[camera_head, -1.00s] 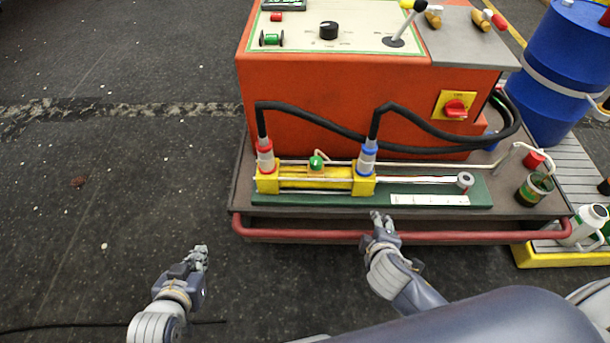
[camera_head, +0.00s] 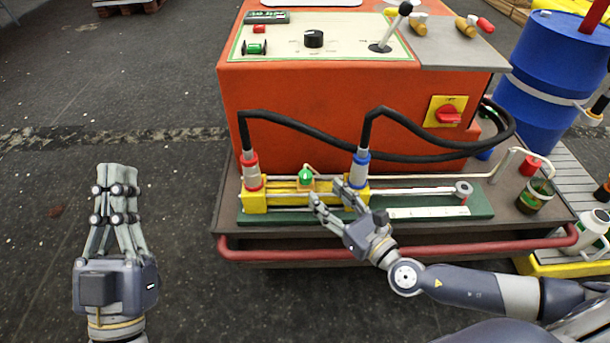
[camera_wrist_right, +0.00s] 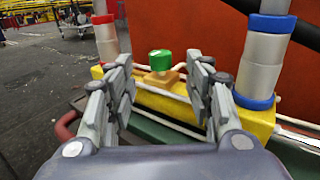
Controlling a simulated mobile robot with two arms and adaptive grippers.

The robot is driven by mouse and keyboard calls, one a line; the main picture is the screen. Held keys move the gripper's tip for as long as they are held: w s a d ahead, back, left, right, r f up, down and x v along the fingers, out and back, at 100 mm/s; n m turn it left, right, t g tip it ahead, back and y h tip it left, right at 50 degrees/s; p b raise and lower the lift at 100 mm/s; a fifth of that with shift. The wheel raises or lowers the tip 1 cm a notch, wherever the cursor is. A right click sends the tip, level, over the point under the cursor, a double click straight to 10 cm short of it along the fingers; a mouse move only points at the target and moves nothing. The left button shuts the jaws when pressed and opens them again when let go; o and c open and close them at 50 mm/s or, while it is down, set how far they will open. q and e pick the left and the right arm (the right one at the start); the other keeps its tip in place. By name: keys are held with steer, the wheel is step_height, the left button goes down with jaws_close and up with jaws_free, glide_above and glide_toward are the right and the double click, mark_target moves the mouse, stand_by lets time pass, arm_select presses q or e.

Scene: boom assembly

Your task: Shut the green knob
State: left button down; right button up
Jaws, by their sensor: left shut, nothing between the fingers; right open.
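The green knob (camera_head: 306,177) sits on a small brass-coloured block on top of the yellow cylinder (camera_head: 283,190), between the red-ringed and blue-ringed hose fittings. In the right wrist view the green knob (camera_wrist_right: 160,60) shows between and beyond the fingertips. My right gripper (camera_head: 330,192) is open and empty, just in front of the yellow cylinder and to the right of the knob, apart from the knob. My left gripper (camera_head: 117,172) is shut and empty, raised over the floor at the left, away from the cart.
The red-fitted hose (camera_head: 250,170) and blue-fitted hose (camera_head: 360,168) stand upright on either side of the knob. The orange cabinet (camera_head: 320,100) rises behind. A red rail (camera_head: 400,245) runs along the cart's front edge. A blue drum (camera_head: 545,75) stands at right.

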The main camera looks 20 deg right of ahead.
mark_target(310, 178)
steer(key=x, duration=0.9)
steer(key=shift+w+b, duration=0.2)
steer(key=shift+b, duration=0.15)
arm_select(q)
steer(key=shift+s+a+r+t+h, duration=0.15)
steer(key=shift+s+r+t+h, duration=0.35)
steer(key=shift+s+r+t, duration=0.55)
steer(key=shift+s+r, duration=0.1)
steer(key=shift+r, duration=0.05)
arm_select(e)
steer(key=c, duration=1.1)
